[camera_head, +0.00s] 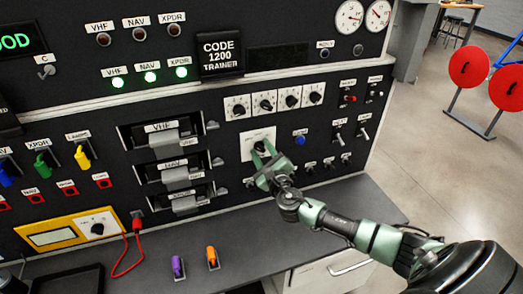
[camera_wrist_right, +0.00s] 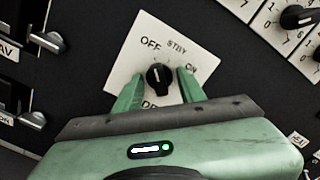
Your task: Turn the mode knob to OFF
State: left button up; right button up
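The mode knob (camera_wrist_right: 159,77) is a small black knob on a white square plate (camera_wrist_right: 125,60), which also shows in the head view (camera_head: 248,136). The plate reads OFF, STBY and ON, plus a lower label partly hidden by my gripper. The knob's white mark points roughly up in the right wrist view, near OFF and STBY; I cannot tell exactly which it meets. My right gripper (camera_wrist_right: 160,88) is open, its green fingers on either side of the knob with gaps showing. It also shows in the head view (camera_head: 262,155). My left gripper is not in view.
Small dials (camera_head: 265,104) sit above the plate, and slotted radio units (camera_head: 170,140) with levers lie to its left. Toggle switches are to the right. A grey desk (camera_head: 230,235) below holds a purple (camera_head: 178,267) and an orange (camera_head: 212,258) item.

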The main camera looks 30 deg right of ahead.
aim_at(262, 151)
jog(key=shift+o, duration=0.8)
jog(key=shift+s, duration=0.1)
jog(key=shift+p+v, duration=0.6)
jog(key=shift+v, duration=0.7)
jog(key=shift+p+v, duration=0.35)
jog(key=shift+v, duration=0.8)
